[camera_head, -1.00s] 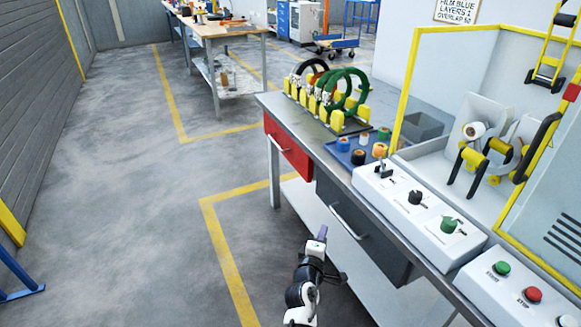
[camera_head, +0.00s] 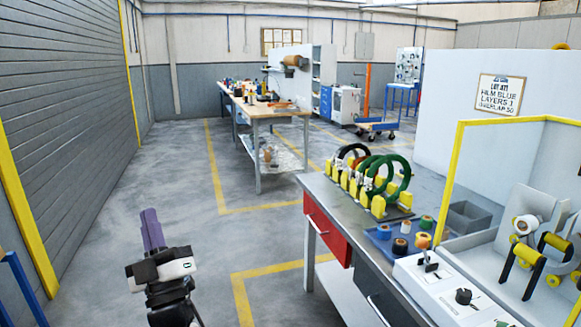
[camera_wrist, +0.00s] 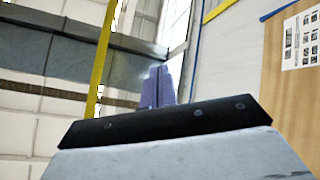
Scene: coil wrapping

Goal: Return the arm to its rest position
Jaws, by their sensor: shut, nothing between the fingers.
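My gripper (camera_head: 152,229) is at the lower left of the head view, pointing up, with its purple fingers together and nothing between them. It is over open floor, left of the workbench and touching nothing. In the wrist view the purple fingers (camera_wrist: 160,86) stand closed side by side against wall, window and ceiling.
A workbench (camera_head: 332,190) at the right holds a rack of green and dark coils (camera_head: 385,175), tape rolls on a blue tray (camera_head: 380,238) and a wrapping machine (camera_head: 540,240) behind a yellow frame. A ribbed wall (camera_head: 70,120) is at the left. Floor between is clear.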

